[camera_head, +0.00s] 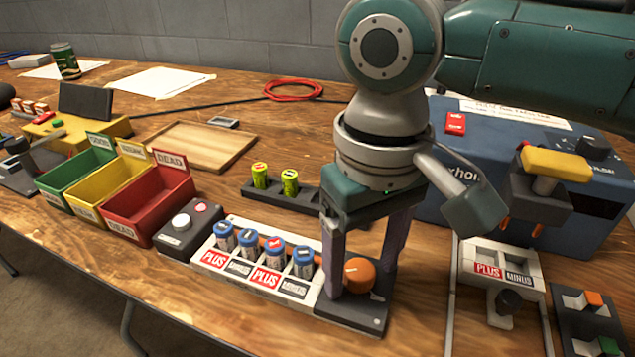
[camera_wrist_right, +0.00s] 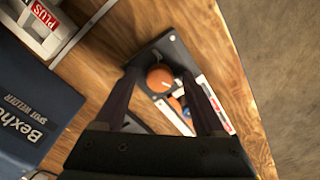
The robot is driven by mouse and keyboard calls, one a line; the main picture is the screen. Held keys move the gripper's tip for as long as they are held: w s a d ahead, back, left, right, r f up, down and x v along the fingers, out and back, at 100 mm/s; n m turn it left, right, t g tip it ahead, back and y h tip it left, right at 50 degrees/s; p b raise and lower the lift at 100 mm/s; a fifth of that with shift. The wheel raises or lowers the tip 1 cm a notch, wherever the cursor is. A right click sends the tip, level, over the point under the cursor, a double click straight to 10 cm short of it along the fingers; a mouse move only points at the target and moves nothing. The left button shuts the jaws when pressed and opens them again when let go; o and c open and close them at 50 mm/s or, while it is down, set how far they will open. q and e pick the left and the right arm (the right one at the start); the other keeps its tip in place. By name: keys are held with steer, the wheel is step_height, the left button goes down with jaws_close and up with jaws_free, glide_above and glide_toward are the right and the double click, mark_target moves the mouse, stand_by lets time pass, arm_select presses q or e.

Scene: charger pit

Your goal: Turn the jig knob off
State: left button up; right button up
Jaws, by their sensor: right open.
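The jig knob (camera_head: 359,275) is a round orange knob on a dark base plate (camera_head: 374,314) at the right end of the battery jig. It also shows in the right wrist view (camera_wrist_right: 160,78). My right gripper (camera_head: 361,281) points down over the plate, open, with one finger on each side of the knob; the wrist view shows the same fingers (camera_wrist_right: 158,72). I cannot tell whether either finger touches the knob. The white jig (camera_head: 232,282) has PLUS and MINUS labels and holds several blue-topped batteries (camera_head: 265,252). My left gripper is not in view.
A grey button box (camera_head: 186,222) adjoins the jig's left end. Red (camera_head: 152,206), yellow and green bins stand further left. A dark holder (camera_head: 285,197) with two green batteries lies behind the jig. The blue spot welder (camera_head: 430,195) stands at the right.

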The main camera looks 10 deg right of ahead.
jaws_close()
stand_by(0.6)
